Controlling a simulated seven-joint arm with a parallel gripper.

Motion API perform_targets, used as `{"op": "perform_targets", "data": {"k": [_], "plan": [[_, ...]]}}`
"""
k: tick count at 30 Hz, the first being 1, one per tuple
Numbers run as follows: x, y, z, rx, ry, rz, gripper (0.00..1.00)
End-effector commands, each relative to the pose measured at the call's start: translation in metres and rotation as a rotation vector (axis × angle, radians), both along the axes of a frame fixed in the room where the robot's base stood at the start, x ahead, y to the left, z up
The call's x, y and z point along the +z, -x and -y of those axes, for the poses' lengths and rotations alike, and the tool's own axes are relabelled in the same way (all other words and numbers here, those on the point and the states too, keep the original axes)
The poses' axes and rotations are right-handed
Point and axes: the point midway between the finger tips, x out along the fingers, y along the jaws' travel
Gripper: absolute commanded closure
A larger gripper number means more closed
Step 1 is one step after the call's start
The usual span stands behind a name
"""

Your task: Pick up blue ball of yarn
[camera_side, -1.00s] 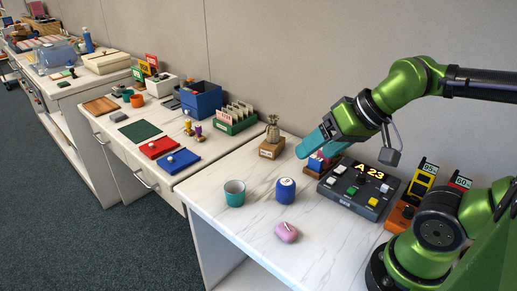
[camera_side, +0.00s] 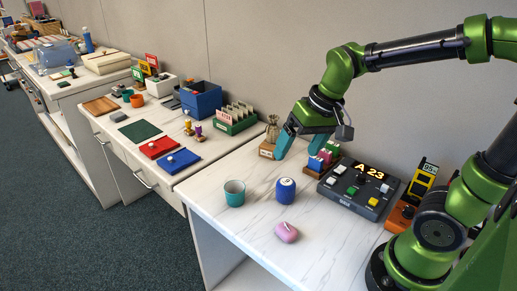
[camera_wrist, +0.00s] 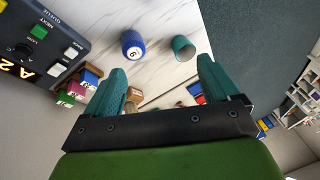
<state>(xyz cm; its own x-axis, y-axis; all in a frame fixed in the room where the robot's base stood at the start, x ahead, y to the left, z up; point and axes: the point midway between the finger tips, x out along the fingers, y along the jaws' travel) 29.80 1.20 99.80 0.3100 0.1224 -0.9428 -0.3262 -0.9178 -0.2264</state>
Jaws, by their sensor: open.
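No thing in view is plainly a ball of yarn. A rounded blue object (camera_side: 285,190) with a white numbered spot stands on the white tabletop (camera_side: 250,222), and it also shows in the wrist view (camera_wrist: 132,43). A small blue piece (camera_side: 315,164) sits in a wooden holder beside pink and green ones; the wrist view shows this blue piece (camera_wrist: 92,74) too. I cannot tell whether either is yarn. My gripper (camera_side: 297,153) is open and empty, pointing down above the back of the table near the holder. Its spread fingers (camera_wrist: 162,65) show in the wrist view.
A teal cup (camera_side: 234,193) and a pink oval item (camera_side: 286,232) stand near the front. A small sack (camera_side: 272,130) on a block is at the back left. A button panel (camera_side: 357,188) lies to the right.

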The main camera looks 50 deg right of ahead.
Motion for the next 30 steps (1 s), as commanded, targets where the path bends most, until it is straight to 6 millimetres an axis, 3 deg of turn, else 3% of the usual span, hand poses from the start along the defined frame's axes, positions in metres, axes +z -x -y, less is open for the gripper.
{"op": "perform_targets", "data": {"k": [6,12,14,17,30], "plan": [[-0.031,-0.048,0.026,0.004,0.072,-0.215,0.11],[-0.037,-0.070,0.043,0.004,0.123,-0.305,0.11],[-0.032,-0.071,0.045,0.007,0.130,-0.307,0.11],[-0.044,-0.067,0.044,0.010,0.128,-0.322,0.11],[-0.133,-0.067,0.044,0.010,0.126,-0.321,0.11]]}}
